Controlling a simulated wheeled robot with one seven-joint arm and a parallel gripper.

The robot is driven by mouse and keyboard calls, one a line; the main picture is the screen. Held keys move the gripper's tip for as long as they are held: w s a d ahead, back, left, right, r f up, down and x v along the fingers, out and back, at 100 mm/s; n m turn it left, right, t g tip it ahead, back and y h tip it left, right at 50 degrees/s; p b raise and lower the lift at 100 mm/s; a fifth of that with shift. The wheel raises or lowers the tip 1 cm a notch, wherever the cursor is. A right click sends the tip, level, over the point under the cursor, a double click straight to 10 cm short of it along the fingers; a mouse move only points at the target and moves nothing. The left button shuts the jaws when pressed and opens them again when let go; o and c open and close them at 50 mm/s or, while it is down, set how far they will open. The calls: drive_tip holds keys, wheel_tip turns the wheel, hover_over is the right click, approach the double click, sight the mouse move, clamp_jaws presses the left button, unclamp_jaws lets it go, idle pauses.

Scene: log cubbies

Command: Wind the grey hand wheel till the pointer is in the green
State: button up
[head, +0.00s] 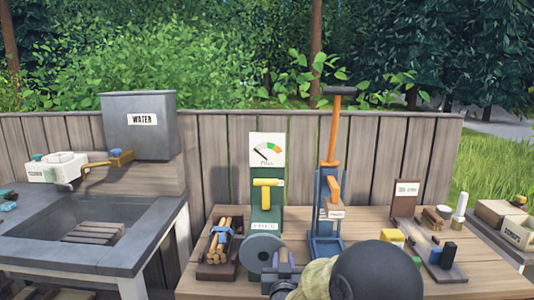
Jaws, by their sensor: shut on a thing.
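The grey hand wheel (257,256) is at the front of a green machine (266,212) on the wooden table. My gripper (284,258) is at the wheel's right side, shut on it; the exact spot held is small and partly hidden by the gripper. Above, a white gauge (259,157) has an arc of green (269,143) and orange bands. Its dark pointer (262,153) points up and left, on the white part, left of the green. A yellow T-shaped part (268,184) is on the machine's front.
A wooden tray of logs (219,250) is close left of the wheel. A blue stand with an orange lever (330,185) is to the right. Small blocks on a board (438,258) lie farther right. A grey sink (85,230) and water tank (139,130) are at left.

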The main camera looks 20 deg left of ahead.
drive_tip(key=shift+d, duration=0.1)
drive_tip(key=shift+d+f+b, duration=0.2)
drive_tip(key=shift+f+b, duration=0.75)
drive_tip(key=shift+b, duration=0.05)
drive_tip(key=shift+a+f+b, duration=0.1)
drive_tip(key=shift+f+b, duration=0.65)
drive_tip(key=shift+f, duration=0.1)
drive_tip(key=shift+a+f+b, duration=0.15)
drive_tip(key=shift+f+b, duration=0.5)
drive_tip(key=shift+a, duration=0.2)
